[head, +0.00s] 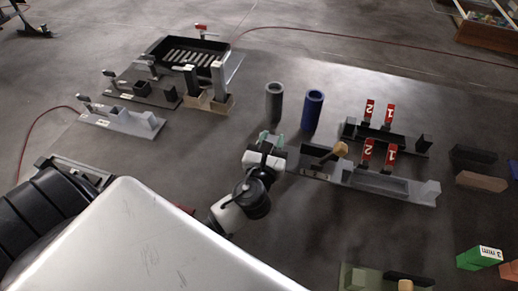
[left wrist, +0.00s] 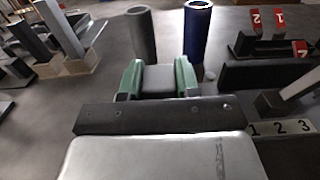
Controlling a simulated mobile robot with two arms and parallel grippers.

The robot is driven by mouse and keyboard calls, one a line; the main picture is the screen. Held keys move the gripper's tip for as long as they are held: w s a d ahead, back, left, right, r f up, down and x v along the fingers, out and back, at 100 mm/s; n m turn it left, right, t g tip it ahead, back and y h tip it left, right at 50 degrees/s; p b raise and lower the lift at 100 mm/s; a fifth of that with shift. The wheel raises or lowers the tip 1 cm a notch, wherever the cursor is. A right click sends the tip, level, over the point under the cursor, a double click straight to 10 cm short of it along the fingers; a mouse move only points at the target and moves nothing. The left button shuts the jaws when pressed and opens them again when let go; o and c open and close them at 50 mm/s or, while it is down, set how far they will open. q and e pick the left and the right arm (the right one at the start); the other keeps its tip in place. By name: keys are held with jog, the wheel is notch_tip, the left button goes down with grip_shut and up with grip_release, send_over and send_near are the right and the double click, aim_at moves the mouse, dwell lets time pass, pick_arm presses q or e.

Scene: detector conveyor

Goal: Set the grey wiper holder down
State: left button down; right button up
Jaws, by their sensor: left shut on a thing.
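My left gripper (head: 271,139) is low over the dark floor surface, near the middle of the head view. Its green fingertips also show in the left wrist view (left wrist: 158,78). They are shut on a dark grey block-like piece (left wrist: 158,82), which I take for the grey wiper holder. In the head view this piece is mostly hidden by the gripper. I cannot tell whether its underside touches the surface. My right gripper is not in view.
A grey tube (head: 274,102) and a blue tube (head: 312,110) stand upright just beyond the gripper. A grey fixture (head: 425,192) with red numbered tags is close on the right. Grey stands (head: 120,119) are at the left. Bare surface lies between those stands and my gripper.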

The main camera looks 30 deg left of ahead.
pick_arm(q)
jog(key=a+f, duration=0.1)
jog(key=a, duration=0.2)
jog(key=a+f, duration=0.1)
jog(key=shift+a+f, duration=0.3)
notch_tip(320, 180, down, 3)
jog(key=shift+f+b, duration=0.2)
jog(key=shift+b, duration=0.65)
jog(key=shift+f, duration=0.35)
jog(key=c, duration=1.3)
grip_release()
jog(key=shift+f, duration=0.2)
jog(key=o, duration=0.5)
jog(key=shift+r, duration=0.1)
